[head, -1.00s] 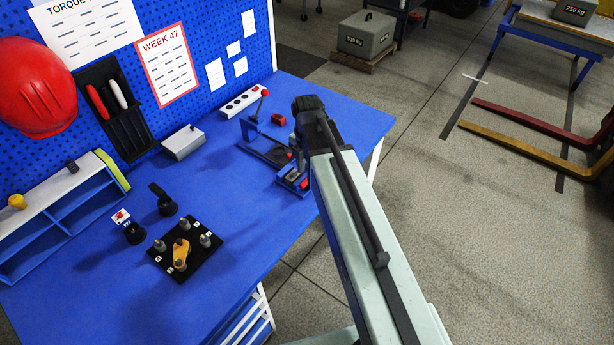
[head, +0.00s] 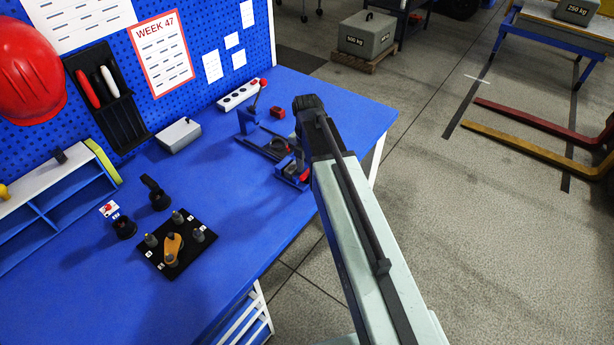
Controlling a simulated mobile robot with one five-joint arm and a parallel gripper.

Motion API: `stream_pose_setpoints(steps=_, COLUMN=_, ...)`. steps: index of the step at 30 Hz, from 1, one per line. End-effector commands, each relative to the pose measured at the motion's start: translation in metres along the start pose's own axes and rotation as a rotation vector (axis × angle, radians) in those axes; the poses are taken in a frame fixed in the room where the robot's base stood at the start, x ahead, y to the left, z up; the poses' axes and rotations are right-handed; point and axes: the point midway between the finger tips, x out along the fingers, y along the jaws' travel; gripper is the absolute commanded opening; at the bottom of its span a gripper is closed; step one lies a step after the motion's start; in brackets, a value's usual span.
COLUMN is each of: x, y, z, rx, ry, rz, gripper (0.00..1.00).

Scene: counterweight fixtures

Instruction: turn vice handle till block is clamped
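A small blue and dark vice-like fixture (head: 290,173) stands near the right front edge of the bench, with a spot of red on it. A dark frame with a ring-shaped part lies just behind it and joins a blue upright (head: 246,120). A lever with a red knob (head: 263,83) rises by this upright. My gripper (head: 301,156) is at the far end of my arm, over or beside the fixture. Its fingers are mostly hidden by the arm and too small to read. The handle, the block and any contact cannot be made out.
A red block-like item (head: 277,112) and a white socket strip (head: 238,95) lie behind. A black plate with pegs and an orange part (head: 174,244) sits left of centre. A grey box (head: 178,135) stands by the pegboard.

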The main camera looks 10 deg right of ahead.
Motion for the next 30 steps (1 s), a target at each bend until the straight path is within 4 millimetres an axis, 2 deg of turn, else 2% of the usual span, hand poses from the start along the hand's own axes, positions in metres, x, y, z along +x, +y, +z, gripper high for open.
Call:
stream_pose_setpoints(steps=6, x=-0.0007, y=-0.0001, z=0.0001, rx=0.0, ry=0.0, rz=0.0, gripper=0.36)
stream_pose_setpoints(steps=10, x=-0.0007, y=-0.0001, z=0.0001, rx=0.0, ry=0.0, rz=0.0, gripper=0.0)
stream_pose_setpoints(steps=22, x=-0.0006, y=-0.0002, z=0.0, rx=0.037, ry=0.0, rz=0.0, gripper=0.0)
stream_pose_setpoints(steps=30, x=-0.0006, y=-0.0002, z=-0.0001, rx=0.2, ry=0.0, rz=0.0, gripper=0.0)
